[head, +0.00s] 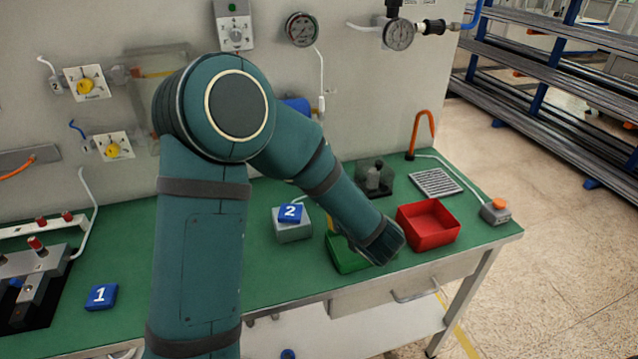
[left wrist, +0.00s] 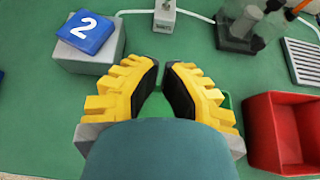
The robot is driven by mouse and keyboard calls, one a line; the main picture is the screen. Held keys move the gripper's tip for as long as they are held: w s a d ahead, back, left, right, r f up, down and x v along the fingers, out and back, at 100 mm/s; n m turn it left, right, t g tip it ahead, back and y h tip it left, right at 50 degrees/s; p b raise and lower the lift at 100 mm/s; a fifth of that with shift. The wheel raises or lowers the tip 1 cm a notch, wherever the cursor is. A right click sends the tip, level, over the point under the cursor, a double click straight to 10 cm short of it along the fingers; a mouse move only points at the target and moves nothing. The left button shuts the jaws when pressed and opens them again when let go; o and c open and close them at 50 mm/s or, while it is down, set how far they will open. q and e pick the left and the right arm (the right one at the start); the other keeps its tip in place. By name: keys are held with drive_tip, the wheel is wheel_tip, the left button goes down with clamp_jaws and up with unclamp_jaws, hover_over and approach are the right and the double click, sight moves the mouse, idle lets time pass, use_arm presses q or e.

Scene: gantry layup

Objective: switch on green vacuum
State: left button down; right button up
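A grey switch box (head: 236,36) with a round knob and a green mark above it is on the wall at the top. I cannot read its label or tell the knob's state. A dial gauge (head: 301,29) is to its right. My left arm stands in front of the wall, and its hand reaches down over the green tray (head: 349,262). My left gripper, in the left wrist view (left wrist: 162,68), has its yellow fingers apart with a narrow gap and nothing between them. In the head view its fingers are mostly hidden. My right gripper is not in view.
Two yellow-knob panels (head: 88,85) (head: 113,146) are on the wall at left. On the green table stand a grey box with blue tag 2 (head: 291,213), a red tray (head: 428,224), a grate (head: 436,182) and a button box (head: 495,211). Blue tag 1 (head: 101,296) lies at left.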

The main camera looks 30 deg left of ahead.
use_arm(q)
drive_tip(key=shift+w+a+r, duration=0.1)
drive_tip(key=shift+w+a, duration=0.1)
drive_tip(key=shift+a, duration=0.1)
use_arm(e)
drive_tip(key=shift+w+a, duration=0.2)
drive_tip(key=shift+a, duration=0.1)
use_arm(q)
drive_tip(key=b+x, duration=0.1)
drive_tip(key=x, duration=0.8)
drive_tip(key=shift+w+a+f, duration=0.15)
drive_tip(key=shift+a+f, duration=0.05)
drive_tip(key=shift+a, duration=0.1)
drive_tip(key=shift+w+a+r, duration=0.15)
drive_tip(key=shift+w+a, duration=0.25)
drive_tip(key=shift+a, duration=0.05)
drive_tip(key=shift+w+a+r, duration=0.2)
drive_tip(key=shift+w+a, duration=0.2)
drive_tip(key=shift+a, duration=0.1)
drive_tip(key=shift+w+a+r, duration=0.2)
drive_tip(key=shift+w+a, duration=0.35)
drive_tip(key=shift+a, duration=0.05)
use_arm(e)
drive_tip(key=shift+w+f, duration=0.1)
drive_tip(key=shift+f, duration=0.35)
use_arm(q)
drive_tip(key=shift+r, duration=0.1)
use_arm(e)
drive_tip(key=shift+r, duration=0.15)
